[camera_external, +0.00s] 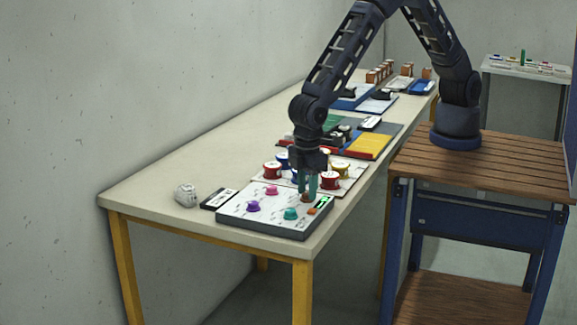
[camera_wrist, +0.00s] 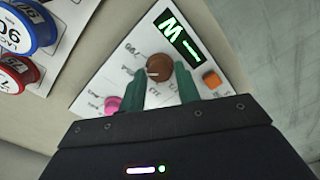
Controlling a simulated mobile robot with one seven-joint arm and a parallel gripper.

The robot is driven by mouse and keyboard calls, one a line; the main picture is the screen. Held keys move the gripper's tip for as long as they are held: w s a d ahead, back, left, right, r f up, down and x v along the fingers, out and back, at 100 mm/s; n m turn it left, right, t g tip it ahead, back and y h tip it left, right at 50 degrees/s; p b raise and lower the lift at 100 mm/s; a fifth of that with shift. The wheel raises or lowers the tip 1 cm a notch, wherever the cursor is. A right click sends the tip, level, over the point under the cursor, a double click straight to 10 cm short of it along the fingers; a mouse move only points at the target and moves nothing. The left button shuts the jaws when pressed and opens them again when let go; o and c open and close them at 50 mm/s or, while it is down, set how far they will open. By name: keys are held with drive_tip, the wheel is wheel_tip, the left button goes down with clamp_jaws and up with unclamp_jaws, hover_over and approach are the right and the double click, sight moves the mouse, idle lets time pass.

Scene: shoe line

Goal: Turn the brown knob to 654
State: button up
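The brown knob (camera_wrist: 159,67) is round with a pale pointer mark and sits on a white panel (camera_wrist: 112,75). In the external view the knob (camera_external: 306,197) is at the panel's right side. My gripper (camera_wrist: 161,74) points down at the knob, its two green fingers on either side of it. I cannot tell whether the fingers touch it. My gripper (camera_external: 308,193) also shows over the panel (camera_external: 262,222) in the external view.
Purple (camera_external: 253,206), pink (camera_external: 272,190) and teal (camera_external: 291,213) knobs and an orange button (camera_wrist: 211,79) share the panel. Red and blue spools (camera_wrist: 25,50) stand close behind it.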

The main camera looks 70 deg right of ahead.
sight(307, 193)
drive_tip(key=shift+o, duration=1.2)
wheel_tip(307, 193, up, 11)
